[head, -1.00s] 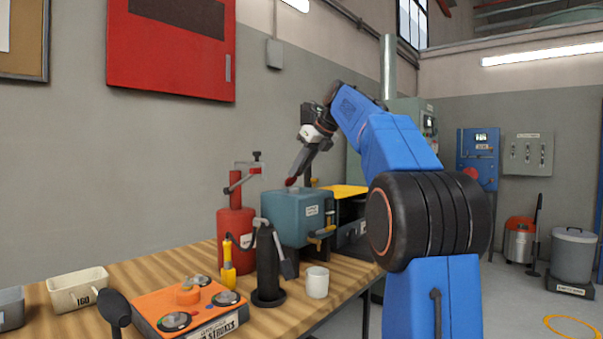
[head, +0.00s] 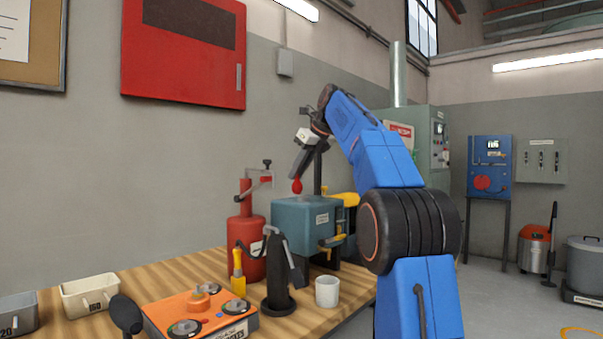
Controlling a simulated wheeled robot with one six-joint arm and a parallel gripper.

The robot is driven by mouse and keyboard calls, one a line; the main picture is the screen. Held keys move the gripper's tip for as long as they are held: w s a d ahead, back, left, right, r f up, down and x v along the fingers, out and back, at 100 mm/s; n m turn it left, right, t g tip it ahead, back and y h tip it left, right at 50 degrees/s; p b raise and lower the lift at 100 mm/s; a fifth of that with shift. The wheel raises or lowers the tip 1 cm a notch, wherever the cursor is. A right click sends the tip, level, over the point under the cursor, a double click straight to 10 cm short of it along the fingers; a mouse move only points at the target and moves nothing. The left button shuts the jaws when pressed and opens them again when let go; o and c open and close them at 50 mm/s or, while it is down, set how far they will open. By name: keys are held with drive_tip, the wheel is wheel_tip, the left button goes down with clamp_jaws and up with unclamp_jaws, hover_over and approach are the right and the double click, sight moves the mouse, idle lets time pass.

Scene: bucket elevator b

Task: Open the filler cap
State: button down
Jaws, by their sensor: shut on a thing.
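The filler cap (head: 297,186) is a small red piece above the top of the blue-grey box (head: 296,215) on the bench. My gripper (head: 297,177) reaches down from above and is shut on the cap. The cap's lower end is close to the box top; I cannot tell whether it still touches it. The box's opening is hidden from this low angle.
A red cylinder with a lever (head: 245,235) stands left of the box. In front are a black stand (head: 279,290), a white cup (head: 327,291) and an orange panel (head: 170,318). A beige bin (head: 88,295) sits left. A yellow part (head: 346,198) lies right behind the box.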

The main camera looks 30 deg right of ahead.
drive_tip(key=shift+w+a, duration=0.15)
drive_tip(key=shift+w, duration=0.15)
idle(0.4)
drive_tip(key=c, duration=1.7)
unclamp_jaws()
